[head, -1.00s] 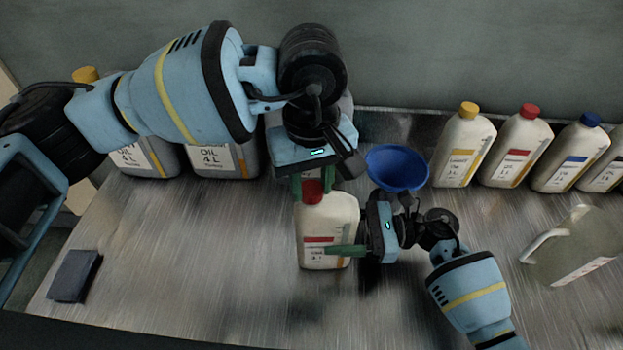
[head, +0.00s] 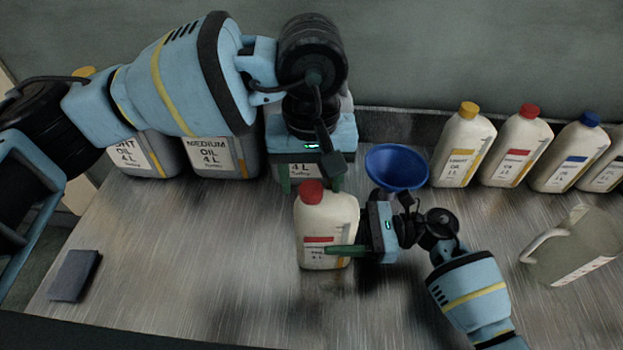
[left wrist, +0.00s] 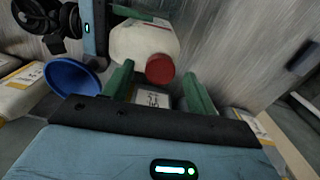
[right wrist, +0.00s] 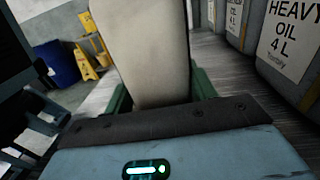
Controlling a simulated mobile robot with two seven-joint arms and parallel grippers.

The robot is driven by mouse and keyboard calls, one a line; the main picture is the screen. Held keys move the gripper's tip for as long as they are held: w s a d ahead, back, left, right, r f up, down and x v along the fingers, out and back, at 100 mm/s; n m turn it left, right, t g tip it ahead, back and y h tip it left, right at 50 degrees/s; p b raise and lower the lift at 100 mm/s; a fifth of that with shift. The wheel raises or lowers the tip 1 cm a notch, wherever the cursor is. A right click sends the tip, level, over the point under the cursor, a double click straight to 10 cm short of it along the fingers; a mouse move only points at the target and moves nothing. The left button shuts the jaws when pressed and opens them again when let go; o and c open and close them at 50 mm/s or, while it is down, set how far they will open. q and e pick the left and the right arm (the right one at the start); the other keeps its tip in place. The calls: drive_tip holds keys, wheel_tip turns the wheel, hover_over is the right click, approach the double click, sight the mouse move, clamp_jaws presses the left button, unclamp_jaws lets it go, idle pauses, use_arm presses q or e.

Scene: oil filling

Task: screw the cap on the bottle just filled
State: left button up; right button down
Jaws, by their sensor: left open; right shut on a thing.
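The bottle (head: 327,228) is cream with a red-striped label and stands upright on the metal table. Its red cap (head: 311,191) sits on the neck; it also shows in the left wrist view (left wrist: 160,68). I cannot tell how tightly it is seated. My right gripper (head: 345,250) is shut on the bottle's lower body from the right. In the right wrist view the bottle (right wrist: 145,50) fills the space between the green fingers. My left gripper (head: 310,186) is open, its fingers spread to either side behind the cap and not touching it.
A blue funnel (head: 397,167) is right of my left gripper. Several capped bottles (head: 463,146) line the back right, with a jug (head: 572,247) in front. Large oil canisters (head: 222,157) stand at the back left.

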use_arm(q)
wheel_tip(320, 180, up, 11)
idle(0.4)
use_arm(e)
drive_tip(key=shift+c, duration=2)
unclamp_jaws()
use_arm(q)
drive_tip(key=shift+f, duration=0.1)
drive_tip(key=shift+g, duration=0.3)
drive_tip(key=f, duration=0.1)
drive_tip(key=f+b, duration=0.1)
drive_tip(key=f, duration=0.1)
drive_tip(key=f+b, duration=0.1)
drive_tip(key=shift+w+f, duration=0.35)
use_arm(e)
drive_tip(key=d, duration=0.6)
drive_tip(key=shift+w+d+f, duration=0.2)
drive_tip(key=shift+w+d, duration=0.1)
use_arm(q)
drive_tip(key=shift+f, duration=0.2)
use_arm(e)
drive_tip(key=shift+d+r, duration=0.2)
drive_tip(key=shift+d, duration=0.4)
